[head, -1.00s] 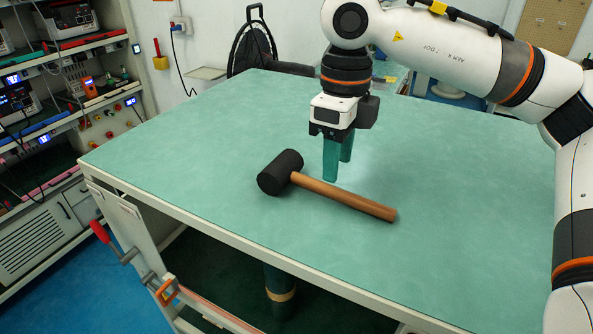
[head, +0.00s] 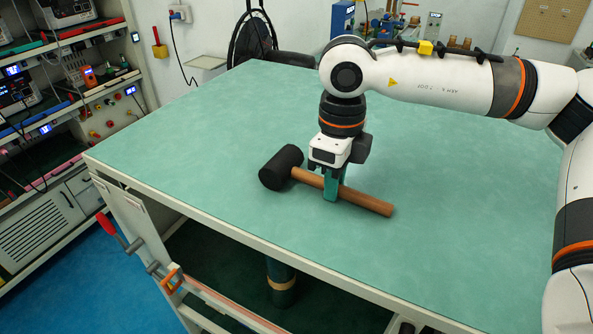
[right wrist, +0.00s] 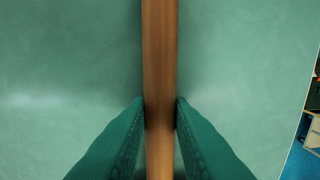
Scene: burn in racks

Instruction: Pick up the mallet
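The mallet has a black cylindrical head (head: 281,167) and a brown wooden handle (head: 369,201). It lies on the green-topped table (head: 220,120), head to the left and handle running right and toward the front edge. The mallet appears to rest on the table still. My left gripper is not in view.
The tabletop around the mallet is bare. A shelf rack with instruments (head: 70,85) stands at the left. A red-handled clamp (head: 107,224) is at the table's front left. Blue equipment (head: 343,18) stands behind the table.

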